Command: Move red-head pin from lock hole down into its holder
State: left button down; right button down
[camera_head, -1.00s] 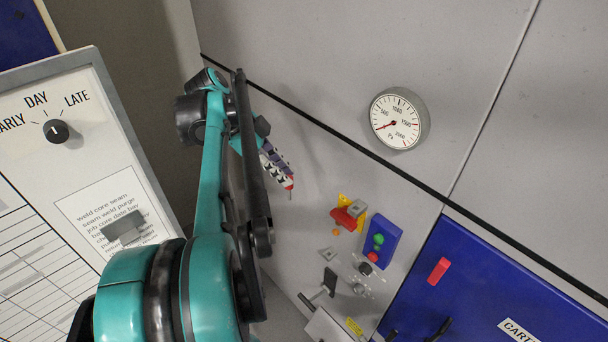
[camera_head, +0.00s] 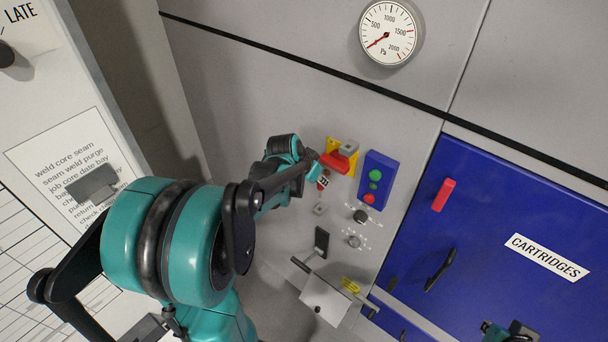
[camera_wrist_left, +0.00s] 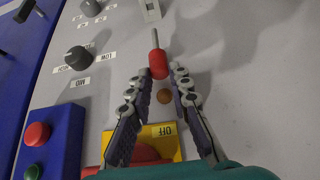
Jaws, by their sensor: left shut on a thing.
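The red-head pin (camera_wrist_left: 158,64) is between the fingertips of my left gripper (camera_wrist_left: 158,84), which is shut on its red head. Its metal shaft points away from the fingers toward a small light holder (camera_wrist_left: 151,11); the tip looks just short of it, but I cannot judge depth. In the head view the left gripper (camera_head: 322,181) is at the panel below the red handle, and the holder (camera_head: 319,208) is just below it. My right gripper (camera_head: 510,332) is cut off at the bottom right edge; its fingers are unclear.
A yellow OFF plate (camera_wrist_left: 167,141) with a red handle (camera_head: 334,163) is close to the left gripper. A blue button box (camera_head: 377,180) and knobs (camera_head: 360,216) stand to the right. A black lever (camera_head: 321,240) sticks out below. A blue cartridges door (camera_head: 480,215) is further right.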

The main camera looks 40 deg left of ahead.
pick_arm(q)
jog(key=shift+f, duration=0.25)
dwell(0.4)
jog(key=shift+f+b, duration=4.15)
jog(key=shift+f, duration=0.35)
jog(key=c, duration=1.3)
grip_release()
jog(key=v, duration=1.2)
jog(key=shift+d, duration=0.1)
